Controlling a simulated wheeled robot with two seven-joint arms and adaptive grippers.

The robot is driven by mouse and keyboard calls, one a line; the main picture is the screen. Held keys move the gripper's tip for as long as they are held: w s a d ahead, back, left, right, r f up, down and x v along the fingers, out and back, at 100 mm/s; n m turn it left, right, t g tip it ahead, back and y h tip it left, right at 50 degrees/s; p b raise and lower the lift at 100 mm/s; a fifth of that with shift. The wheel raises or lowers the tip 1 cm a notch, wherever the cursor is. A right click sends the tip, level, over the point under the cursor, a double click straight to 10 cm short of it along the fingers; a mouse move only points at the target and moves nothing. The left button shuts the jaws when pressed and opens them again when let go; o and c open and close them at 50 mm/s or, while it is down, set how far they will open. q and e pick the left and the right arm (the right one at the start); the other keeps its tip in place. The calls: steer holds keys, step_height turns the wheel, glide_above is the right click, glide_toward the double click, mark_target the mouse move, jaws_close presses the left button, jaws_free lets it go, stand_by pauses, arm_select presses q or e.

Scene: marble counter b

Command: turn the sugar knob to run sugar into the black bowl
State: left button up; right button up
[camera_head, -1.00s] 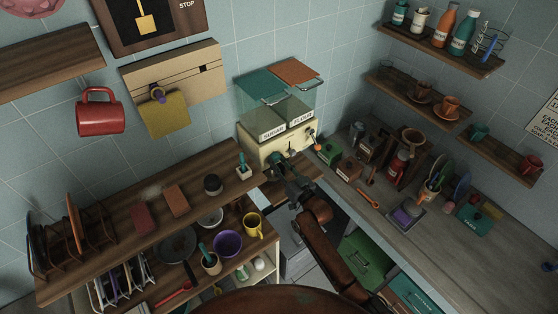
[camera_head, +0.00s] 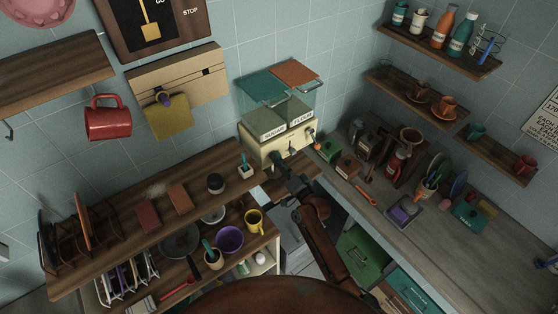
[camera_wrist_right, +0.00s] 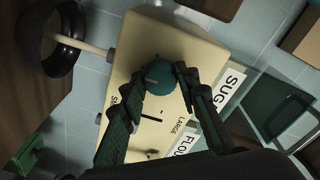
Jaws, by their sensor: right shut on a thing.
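The sugar and flour dispenser (camera_head: 285,146) is a cream box with clear bins on top, against the back wall. In the right wrist view, the round teal sugar knob (camera_wrist_right: 160,84) is on its front, beside the SUGAR label (camera_wrist_right: 228,90). My right gripper (camera_wrist_right: 160,74) has its two dark fingers shut on either side of this knob. In the head view, my right gripper (camera_head: 281,170) hides the knob. The black bowl (camera_wrist_right: 42,58) shows in the upper left of the right wrist view, at the end of a pale spout (camera_wrist_right: 88,47). My left gripper is not in view.
A wooden shelf (camera_head: 110,250) with several dishes stands to the left. The grey counter (camera_head: 455,265) at right holds several jars and utensils. A green drawer (camera_head: 360,255) is below it.

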steer(key=shift+f, duration=0.1)
stand_by(0.5)
steer(key=o, duration=1.2)
steer(key=shift+c, duration=0.2)
steer(key=shift+d, duration=0.1)
steer(key=v, duration=1.2)
